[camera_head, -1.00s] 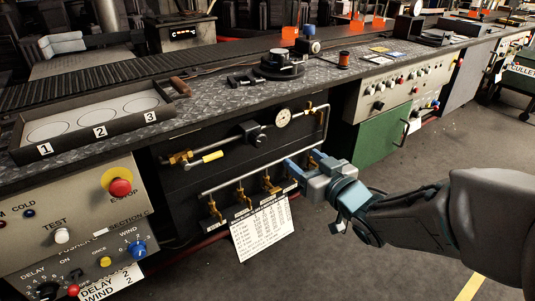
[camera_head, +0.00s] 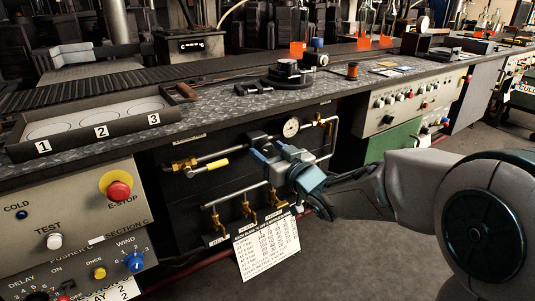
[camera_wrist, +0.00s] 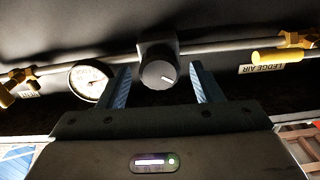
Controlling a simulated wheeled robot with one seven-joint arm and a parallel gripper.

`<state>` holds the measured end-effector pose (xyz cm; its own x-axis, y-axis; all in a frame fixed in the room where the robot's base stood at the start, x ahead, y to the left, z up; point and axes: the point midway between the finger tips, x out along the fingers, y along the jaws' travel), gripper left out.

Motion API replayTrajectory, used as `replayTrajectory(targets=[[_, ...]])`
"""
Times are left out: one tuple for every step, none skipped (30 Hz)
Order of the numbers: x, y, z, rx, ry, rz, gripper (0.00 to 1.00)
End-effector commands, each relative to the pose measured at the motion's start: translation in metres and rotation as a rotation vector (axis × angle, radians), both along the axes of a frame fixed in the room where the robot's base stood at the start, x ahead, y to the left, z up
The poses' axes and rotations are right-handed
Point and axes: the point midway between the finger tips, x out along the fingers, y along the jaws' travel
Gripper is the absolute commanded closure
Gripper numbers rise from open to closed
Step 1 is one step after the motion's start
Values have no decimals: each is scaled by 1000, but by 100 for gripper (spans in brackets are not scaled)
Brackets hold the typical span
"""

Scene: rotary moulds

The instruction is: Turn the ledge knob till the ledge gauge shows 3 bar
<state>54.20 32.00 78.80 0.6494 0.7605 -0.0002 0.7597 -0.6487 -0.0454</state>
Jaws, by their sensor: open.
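The ledge knob (camera_wrist: 155,73) is a dark round knob with a white mark on a grey regulator body in the air pipe. In the wrist view it lies between the two blue fingers of my gripper (camera_wrist: 160,82), with a gap on each side. My gripper (camera_head: 266,158) is open at the pipe in the head view and largely hides the knob there. The ledge gauge (camera_head: 291,128) is a small white dial right of my gripper. It also shows left of the knob in the wrist view (camera_wrist: 90,82); its reading is too small to tell.
A yellow-handled valve (camera_head: 208,166) is on the same pipe at left, near a LEDGE AIR label (camera_wrist: 262,69) in the wrist view. Several brass valves and a white chart (camera_head: 266,248) are below. The worktop (camera_head: 210,118) overhangs the panel. Open floor is at right.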

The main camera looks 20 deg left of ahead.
Motion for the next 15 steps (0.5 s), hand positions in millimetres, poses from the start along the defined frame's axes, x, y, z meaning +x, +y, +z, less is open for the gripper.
replayTrajectory(targets=[[3, 4, -1, 0, 0, 1, 41], [4, 5, -1, 1, -1, 0, 41], [6, 7, -1, 1, -1, 0, 41], [7, 8, 0, 1, -1, 0, 41], [7, 9, 0, 1, -1, 0, 41], [8, 9, 0, 1, -1, 0, 41], [8, 9, 0, 1, -1, -1, 41], [8, 10, 0, 1, -1, -1, 41], [8, 10, 0, 0, 0, -1, 41], [8, 10, 0, 0, 0, -1, 41], [8, 10, 0, 0, 0, -1, 41], [8, 9, 0, 0, 0, -1, 41], [8, 9, 0, 0, 0, -1, 41], [8, 9, 0, 0, 0, -1, 44], [8, 9, 0, 0, 0, -1, 55]])
